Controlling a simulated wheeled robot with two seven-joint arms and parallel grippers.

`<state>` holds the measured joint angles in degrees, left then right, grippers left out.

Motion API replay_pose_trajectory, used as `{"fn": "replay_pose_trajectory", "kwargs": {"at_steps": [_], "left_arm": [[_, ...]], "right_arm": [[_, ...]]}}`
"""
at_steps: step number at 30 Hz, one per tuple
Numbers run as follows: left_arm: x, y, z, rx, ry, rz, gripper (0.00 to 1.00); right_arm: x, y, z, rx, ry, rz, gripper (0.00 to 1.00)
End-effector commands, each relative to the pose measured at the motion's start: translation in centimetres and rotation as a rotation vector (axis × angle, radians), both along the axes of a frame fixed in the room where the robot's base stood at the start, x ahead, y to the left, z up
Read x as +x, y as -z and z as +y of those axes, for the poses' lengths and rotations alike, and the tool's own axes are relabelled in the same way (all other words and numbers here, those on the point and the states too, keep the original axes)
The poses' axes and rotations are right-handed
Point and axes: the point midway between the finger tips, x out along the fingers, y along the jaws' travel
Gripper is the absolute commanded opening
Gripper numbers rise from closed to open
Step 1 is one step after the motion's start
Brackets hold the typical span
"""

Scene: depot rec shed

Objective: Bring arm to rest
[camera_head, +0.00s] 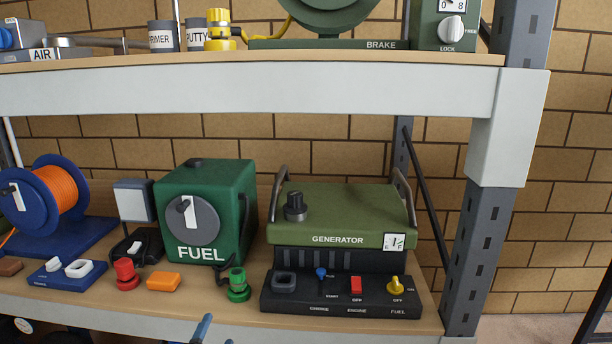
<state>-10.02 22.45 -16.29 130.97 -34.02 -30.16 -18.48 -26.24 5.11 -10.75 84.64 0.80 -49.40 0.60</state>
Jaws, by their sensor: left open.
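My left gripper (205,331) shows only as a small blue fingertip at the bottom edge, in front of the lower shelf's front edge. It is open and nothing shows between its fingers; most of it and its arm are below the picture. It appears apart from the things on the shelf. My right gripper is not in view.
The lower shelf (90,300) holds a green generator (345,212) with a black control panel (340,296), a green fuel can (232,180), a blue orange-cord reel (55,205) and small red, orange and green parts. A grey post (478,240) stands at right. The upper shelf (250,88) overhangs.

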Motion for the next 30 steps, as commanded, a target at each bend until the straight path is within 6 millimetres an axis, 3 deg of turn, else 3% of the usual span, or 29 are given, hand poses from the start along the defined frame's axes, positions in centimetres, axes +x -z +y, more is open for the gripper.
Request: {"fn": "replay_pose_trajectory", "kwargs": {"at_steps": [6,12,21,30], "left_arm": [[-6.6,8.7,2.7,-0.349,-0.225,0.411,0.76],[-14.4,15.0,3.0,-0.588,-0.405,0.756,0.76],[-22.3,18.7,2.1,-0.750,-0.551,1.048,0.76],[-27.6,20.1,1.2,-0.831,-0.641,1.232,0.76]], "right_arm": [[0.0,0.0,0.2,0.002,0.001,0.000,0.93],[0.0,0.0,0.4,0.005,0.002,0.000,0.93],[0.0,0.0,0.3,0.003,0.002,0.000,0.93],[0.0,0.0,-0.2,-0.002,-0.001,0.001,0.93]]}}
